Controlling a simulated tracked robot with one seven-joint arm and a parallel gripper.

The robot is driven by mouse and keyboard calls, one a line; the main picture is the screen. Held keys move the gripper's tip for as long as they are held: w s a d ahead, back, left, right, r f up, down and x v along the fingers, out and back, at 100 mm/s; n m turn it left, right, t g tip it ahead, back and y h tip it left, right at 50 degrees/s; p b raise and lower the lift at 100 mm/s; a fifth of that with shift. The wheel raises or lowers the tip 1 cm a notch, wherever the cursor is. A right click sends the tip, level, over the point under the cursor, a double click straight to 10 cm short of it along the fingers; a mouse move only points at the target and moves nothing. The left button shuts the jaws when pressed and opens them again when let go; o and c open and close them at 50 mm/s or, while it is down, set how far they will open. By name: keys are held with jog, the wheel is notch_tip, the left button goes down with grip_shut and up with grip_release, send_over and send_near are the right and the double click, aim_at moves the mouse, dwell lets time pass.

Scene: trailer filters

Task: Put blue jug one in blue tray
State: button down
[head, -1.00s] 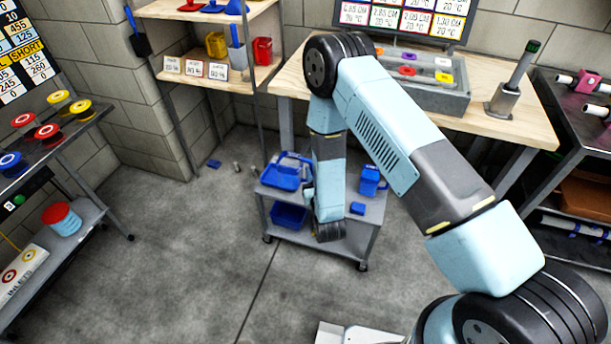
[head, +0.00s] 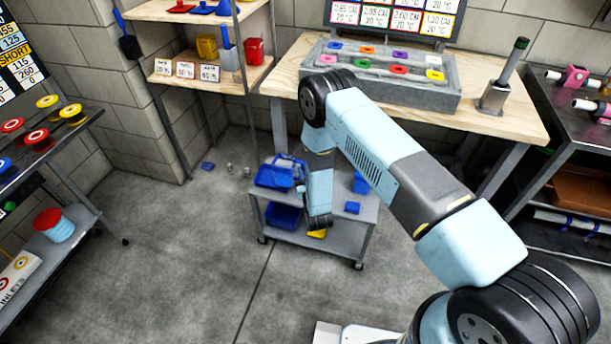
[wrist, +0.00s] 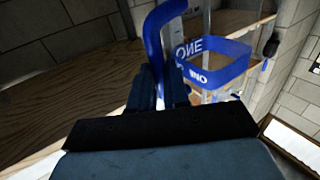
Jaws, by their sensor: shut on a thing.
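My gripper (wrist: 172,88) is shut on the blue handle of blue jug one (wrist: 222,68) in the wrist view. The jug is clear with a blue band, and the word ONE shows on it. In the head view my forearm reaches down over the front of the cart and mostly hides the gripper. The blue tray (head: 268,180) is on the left of the cart's top. Something pale and blue shows at the tray's right side, close to my arm; I cannot tell whether it is the jug or whether it touches the tray.
The grey cart (head: 335,222) also carries another blue object (head: 361,184), partly behind my arm, and a small blue block (head: 352,208). A blue bin (head: 283,215) is on its lower shelf. A wooden bench (head: 480,113) stands behind; open floor lies in front.

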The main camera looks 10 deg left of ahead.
jog(key=shift+f, duration=0.55)
jog(key=shift+f, duration=0.6)
jog(key=c, duration=1.1)
grip_release()
jog(key=r+v, duration=0.1)
jog(key=v, duration=1.1)
jog(key=shift+r, duration=0.15)
